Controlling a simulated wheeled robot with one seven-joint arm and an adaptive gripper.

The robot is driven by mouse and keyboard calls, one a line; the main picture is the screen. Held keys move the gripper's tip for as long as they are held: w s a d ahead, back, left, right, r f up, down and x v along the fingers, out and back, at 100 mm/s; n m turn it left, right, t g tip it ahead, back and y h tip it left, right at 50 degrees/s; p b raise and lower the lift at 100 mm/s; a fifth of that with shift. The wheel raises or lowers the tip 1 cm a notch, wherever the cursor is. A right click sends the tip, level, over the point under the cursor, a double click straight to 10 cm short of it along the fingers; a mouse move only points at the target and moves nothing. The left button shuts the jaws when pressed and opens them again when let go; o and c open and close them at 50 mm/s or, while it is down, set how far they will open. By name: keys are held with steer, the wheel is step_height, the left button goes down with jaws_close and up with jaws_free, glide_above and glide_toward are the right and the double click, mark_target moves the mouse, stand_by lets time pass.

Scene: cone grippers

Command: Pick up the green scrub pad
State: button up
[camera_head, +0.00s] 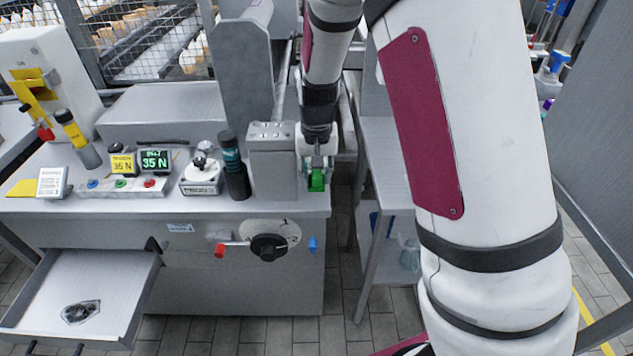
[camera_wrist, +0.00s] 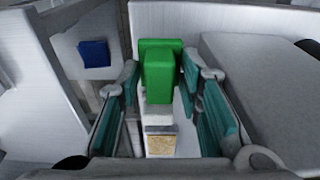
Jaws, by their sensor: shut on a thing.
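The green scrub pad (camera_wrist: 160,75) sits between the tips of my gripper (camera_wrist: 160,85) in the wrist view, with a teal-padded finger on each side. My gripper is shut on it. A white and tan block (camera_wrist: 160,143) shows below the pad, between the fingers; I cannot tell whether it is joined to the pad. In the head view the green pad (camera_head: 317,181) shows at the end of my gripper (camera_head: 316,168), just right of the grey box on the machine's counter. The fingers are small there, and I cannot tell whether the pad touches any surface.
A grey box (camera_head: 272,160) stands close left of my gripper, with a dark bottle (camera_head: 234,170) beside it. The control panel (camera_head: 123,187) is farther left. An open drawer (camera_head: 95,275) juts out below. A side table (camera_head: 388,165) is to the right, with a blue item (camera_wrist: 94,53) low down.

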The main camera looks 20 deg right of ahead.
steer(key=s+d+r, duration=0.1)
steer(key=s+d, duration=0.1)
steer(key=s, duration=1.3)
steer(key=shift+s+d+r+p, duration=0.25)
steer(key=shift+s+d+p, duration=0.05)
steer(key=shift+s+p, duration=0.15)
steer(key=o, duration=0.5)
steer(key=shift+c, duration=0.2)
steer(key=c, duration=0.4)
steer(key=shift+w, duration=0.1)
steer(key=shift+c, duration=0.2)
